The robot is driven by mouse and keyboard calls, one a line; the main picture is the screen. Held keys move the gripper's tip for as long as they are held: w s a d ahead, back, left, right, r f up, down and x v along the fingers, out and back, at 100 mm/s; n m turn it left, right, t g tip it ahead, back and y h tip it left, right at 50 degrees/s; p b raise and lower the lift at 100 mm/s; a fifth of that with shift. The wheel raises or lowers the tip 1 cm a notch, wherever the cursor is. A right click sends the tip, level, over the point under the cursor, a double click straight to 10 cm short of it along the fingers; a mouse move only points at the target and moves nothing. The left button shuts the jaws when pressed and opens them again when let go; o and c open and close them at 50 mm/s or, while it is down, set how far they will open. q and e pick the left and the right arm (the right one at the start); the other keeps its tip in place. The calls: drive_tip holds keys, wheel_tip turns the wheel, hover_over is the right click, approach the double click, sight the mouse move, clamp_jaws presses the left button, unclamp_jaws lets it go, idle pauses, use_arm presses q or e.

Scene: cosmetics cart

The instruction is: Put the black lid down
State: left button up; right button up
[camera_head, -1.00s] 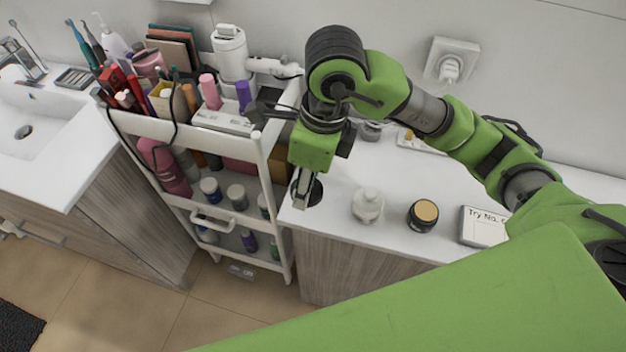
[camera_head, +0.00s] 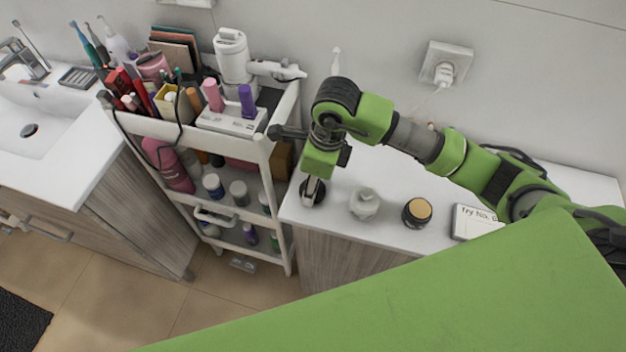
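The black lid (camera_head: 317,196) is at the left end of the white counter, close to its front edge. It looks flat on or just above the counter; the exact gap is hard to see. My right gripper (camera_head: 309,194) points down at the lid, with a finger across its left part, and appears shut on it. The open jar (camera_head: 417,212), dark with a tan top, stands on the counter to the right. My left gripper is out of view.
A small sign (camera_head: 474,222) is right of the jar. The cosmetics cart (camera_head: 262,150), full of items, stands close on the left. Bare counter lies behind the bottle and jar.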

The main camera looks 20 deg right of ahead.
sight(320, 192)
drive_tip(key=shift+f, duration=0.15)
drive_tip(key=o, duration=0.7)
drive_tip(key=r+b, duration=0.1)
drive_tip(key=r, duration=0.3)
drive_tip(key=d+r+b, duration=0.1)
drive_tip(key=r, duration=0.3)
drive_tip(key=s+r+b, duration=0.1)
drive_tip(key=r, duration=0.3)
drive_tip(key=shift+d+r, duration=0.1)
drive_tip(key=shift+d, duration=0.1)
